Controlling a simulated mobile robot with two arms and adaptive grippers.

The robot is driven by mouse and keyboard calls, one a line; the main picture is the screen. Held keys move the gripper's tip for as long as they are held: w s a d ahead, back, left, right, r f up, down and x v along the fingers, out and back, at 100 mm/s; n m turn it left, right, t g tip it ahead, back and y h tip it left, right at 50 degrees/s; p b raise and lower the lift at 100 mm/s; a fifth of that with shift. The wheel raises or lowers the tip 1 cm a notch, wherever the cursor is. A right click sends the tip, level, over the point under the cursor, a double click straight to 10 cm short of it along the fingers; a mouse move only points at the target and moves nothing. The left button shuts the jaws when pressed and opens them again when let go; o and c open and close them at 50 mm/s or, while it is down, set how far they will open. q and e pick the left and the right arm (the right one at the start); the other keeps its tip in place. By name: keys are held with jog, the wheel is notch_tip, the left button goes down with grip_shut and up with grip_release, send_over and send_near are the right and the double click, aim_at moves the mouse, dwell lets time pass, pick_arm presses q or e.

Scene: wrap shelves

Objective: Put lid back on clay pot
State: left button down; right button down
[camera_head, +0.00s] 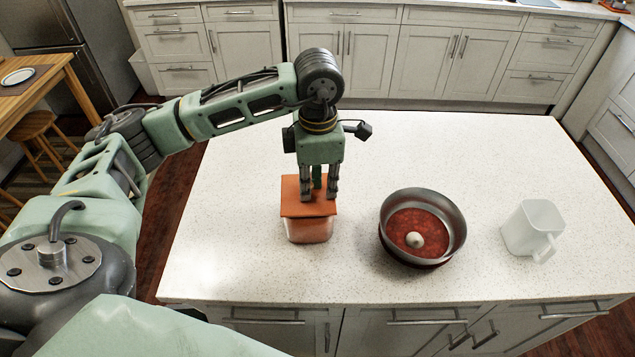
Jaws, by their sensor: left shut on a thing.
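A square orange lid (292,207) sits on or just over a square, clear-walled pot (309,230) with pinkish-orange contents or walls, on the left part of the white island counter. My left gripper (319,198) points straight down over the lid, its fingers shut on it near the middle. The lid looks level and roughly lined up with the pot; whether it rests fully on the rim I cannot tell. The fingers hide part of the lid. My right gripper is not in view.
A round grey pan (459,218) with a red inside and a small white ball (414,240) stands right of the pot. A white square mug (520,232) stands farther right. The counter (420,145) behind them is clear.

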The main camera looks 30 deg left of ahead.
pick_arm(q)
jog(key=shift+f+b, duration=0.3)
jog(key=shift+b, duration=0.15)
dwell(0.6)
jog(key=c, duration=1.7)
grip_release()
jog(key=shift+o, duration=0.2)
jog(key=o, duration=0.5)
jog(key=shift+r, duration=0.1)
jog(key=shift+r+p, duration=1.9)
jog(key=shift+r, duration=1.55)
